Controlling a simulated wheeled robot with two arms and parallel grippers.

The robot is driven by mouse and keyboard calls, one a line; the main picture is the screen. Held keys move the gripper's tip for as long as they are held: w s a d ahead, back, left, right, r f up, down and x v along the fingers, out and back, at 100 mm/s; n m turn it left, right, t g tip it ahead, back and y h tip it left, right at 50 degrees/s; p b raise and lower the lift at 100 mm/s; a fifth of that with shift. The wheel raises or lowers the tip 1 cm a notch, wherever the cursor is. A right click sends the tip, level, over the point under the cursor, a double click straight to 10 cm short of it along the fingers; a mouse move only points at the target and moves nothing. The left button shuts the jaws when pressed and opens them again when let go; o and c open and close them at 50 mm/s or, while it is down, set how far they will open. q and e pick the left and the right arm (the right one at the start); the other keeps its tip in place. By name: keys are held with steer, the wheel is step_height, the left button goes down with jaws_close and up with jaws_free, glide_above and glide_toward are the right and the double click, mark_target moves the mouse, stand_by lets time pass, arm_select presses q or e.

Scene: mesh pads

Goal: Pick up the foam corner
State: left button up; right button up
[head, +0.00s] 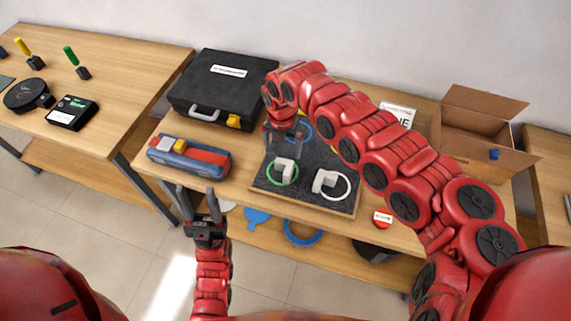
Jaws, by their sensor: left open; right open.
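A pale grey foam corner (284,171) rests in a green ring on a dark mat (293,191) with a wooden edge. A second pale L-shaped piece (323,181) lies on the mat to its right, beside a white ring. My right gripper (285,148) points down, open, just above and behind the foam corner in the green ring; the picture is too small to tell whether it touches. My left gripper (199,204) is open and empty, by the table's front edge, away from the mat.
A blue ring (301,128) lies at the mat's back, partly behind my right arm. A black case (218,86), a blue-and-red tool (189,157), an open cardboard box (475,146) and a red round item (383,218) stand around the mat.

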mark_target(284, 162)
step_height(284, 162, down, 3)
steer(key=shift+a+r+p, duration=0.1)
steer(key=shift+p, duration=0.25)
steer(key=shift+f+p, duration=0.25)
steer(key=shift+p, duration=0.05)
steer(key=f+p, duration=0.1)
steer(key=f, duration=0.2)
steer(key=shift+d+f+p, duration=0.2)
steer(key=shift+f+p, duration=0.05)
steer(key=shift+p, duration=0.1)
steer(key=shift+f, duration=0.65)
steer(key=shift+d, duration=0.1)
steer(key=c, duration=1.2)
steer(key=shift+c, duration=0.2)
steer(key=shift+r, duration=0.15)
